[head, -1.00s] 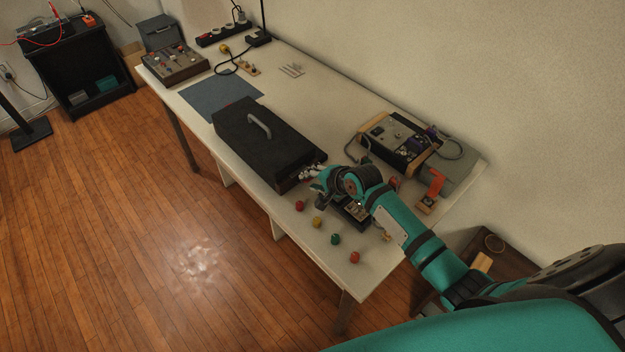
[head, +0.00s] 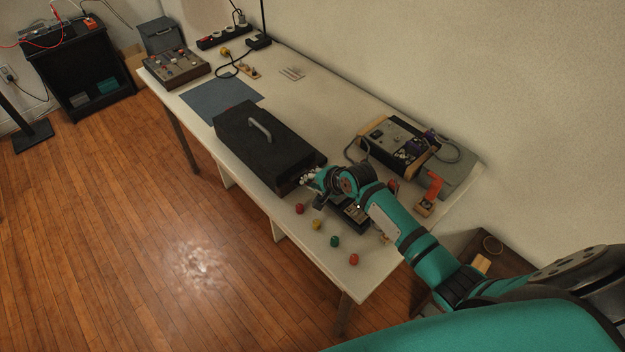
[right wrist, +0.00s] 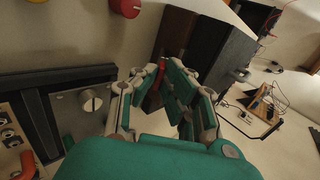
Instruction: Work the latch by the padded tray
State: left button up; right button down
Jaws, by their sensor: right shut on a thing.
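A long black case (head: 255,145) with a grey handle on its lid lies closed on the bench. My right gripper (head: 307,180) is at the case's near right end. In the right wrist view the case (right wrist: 228,62) stands just beyond my right gripper (right wrist: 170,78), whose fingers are closed around a small dark red part (right wrist: 151,97), apparently the latch. The fingers hide most of it, and how far it is turned cannot be told. I cannot pick out a padded tray for sure. My left gripper is not in view.
Red (head: 300,209), yellow (head: 317,224) and green (head: 335,241) knobs stand along the bench's front edge. A small dark panel (head: 350,212) lies under my forearm. A wood-sided instrument (head: 397,142) and an orange-handled piece (head: 432,188) stand behind. A blue mat (head: 222,98) lies left.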

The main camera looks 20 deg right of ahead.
jog(key=r+g+p, duration=0.1)
jog(key=p, duration=0.1)
jog(key=w+r+g+p, duration=0.1)
jog(key=p, duration=0.1)
jog(key=shift+w+a+r+h+p, duration=0.1)
jog(key=shift+w+a+h+p, duration=0.1)
jog(key=shift+a+h+p, duration=0.15)
jog(key=shift+w+a+g+h+p, duration=0.1)
jog(key=shift+w+g+h+p, duration=0.15)
jog(key=shift+w+g+p, duration=0.4)
jog(key=shift+f+g+h, duration=0.25)
jog(key=shift+g+h, duration=0.05)
jog(key=shift+g, duration=0.45)
jog(key=c, duration=1.5)
grip_release()
jog(key=shift+o, duration=0.2)
jog(key=shift+r, duration=0.2)
jog(key=v, duration=1.1)
jog(key=shift+s+r, duration=0.15)
jog(key=shift+r, duration=0.15)
